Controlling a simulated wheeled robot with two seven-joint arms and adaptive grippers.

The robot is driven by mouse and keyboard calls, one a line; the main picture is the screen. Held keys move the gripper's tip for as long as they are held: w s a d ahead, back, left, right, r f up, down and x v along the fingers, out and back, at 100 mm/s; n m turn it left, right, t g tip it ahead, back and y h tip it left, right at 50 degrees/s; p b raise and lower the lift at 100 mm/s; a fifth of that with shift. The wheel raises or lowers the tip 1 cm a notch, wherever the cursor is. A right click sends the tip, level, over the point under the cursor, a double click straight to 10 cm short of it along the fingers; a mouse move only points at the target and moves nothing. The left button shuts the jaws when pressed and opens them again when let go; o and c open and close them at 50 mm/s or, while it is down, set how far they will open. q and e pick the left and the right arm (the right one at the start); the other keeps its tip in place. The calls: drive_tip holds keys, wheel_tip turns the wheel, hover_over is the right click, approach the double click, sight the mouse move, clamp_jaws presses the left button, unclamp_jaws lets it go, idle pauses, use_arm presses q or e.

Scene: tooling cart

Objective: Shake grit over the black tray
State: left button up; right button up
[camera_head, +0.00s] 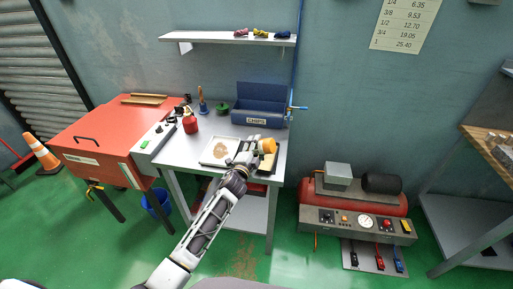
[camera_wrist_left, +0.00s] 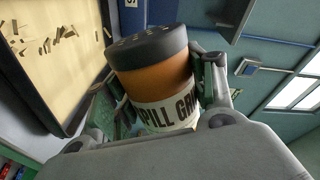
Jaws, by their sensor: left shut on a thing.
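My left gripper (camera_head: 250,150) is shut on an orange jar with a dark lid (camera_head: 266,145), above the right part of the white bench. The left wrist view shows the jar (camera_wrist_left: 158,78) tilted, with a pale label reading "SPILL GR..." and marks on its lid. The jar is right of the patch. My right gripper is out of view.
A red can (camera_head: 190,125) and a green pot (camera_head: 222,109) stand at the back left. A shelf (camera_head: 225,38) hangs above.

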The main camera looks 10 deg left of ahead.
use_arm(q)
drive_tip(key=shift+w, duration=0.3)
drive_tip(key=shift+w+d+b, duration=0.15)
drive_tip(key=shift+w+b, duration=0.25)
drive_tip(key=shift+w, duration=0.6)
drive_tip(key=shift+w+d+b, duration=0.1)
drive_tip(key=shift+w+b, duration=0.3)
drive_tip(key=shift+w, duration=0.55)
drive_tip(key=shift+w, duration=0.15)
drive_tip(key=shift+w+d+b, duration=0.15)
drive_tip(key=shift+w+b, duration=0.4)
drive_tip(key=shift+w, duration=0.55)
drive_tip(key=shift+w+d+b, duration=0.1)
drive_tip(key=shift+w+b, duration=0.45)
drive_tip(key=shift+w, duration=0.5)
drive_tip(key=shift+r, duration=0.1)
drive_tip(key=shift+w, duration=0.2)
idle(0.3)
drive_tip(key=shift+w+d+b, duration=0.2)
drive_tip(key=shift+w+b, duration=1.2)
drive_tip(key=shift+w, duration=0.55)
drive_tip(key=shift+w, duration=0.1)
